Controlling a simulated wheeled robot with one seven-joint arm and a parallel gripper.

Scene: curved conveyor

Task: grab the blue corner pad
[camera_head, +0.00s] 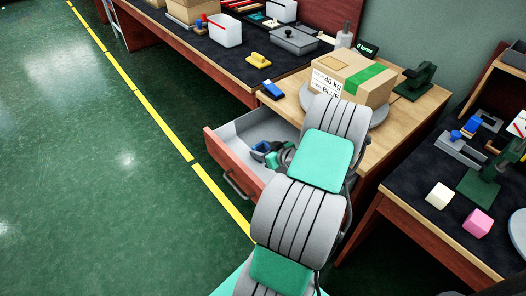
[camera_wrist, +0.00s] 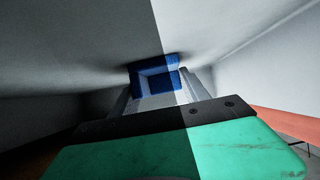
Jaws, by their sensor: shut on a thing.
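The blue corner pad (camera_wrist: 157,62) sits between the fingers of my gripper (camera_wrist: 158,86) in the wrist view, showing as a blue angular piece with a recessed middle. My gripper (camera_head: 266,152) is inside the open drawer in the head view, with a bit of the blue pad (camera_head: 259,146) showing at its tip. The gripper is shut on the pad. Grey drawer walls surround it in the wrist view. Whether the pad touches the drawer floor cannot be told.
The open drawer (camera_head: 229,133) has a red-brown front with a handle. Above it, a cardboard box (camera_head: 340,82) stands on a round grey plate on the wooden table. A blue block (camera_head: 273,90) lies near the table's edge. The green floor at left is clear.

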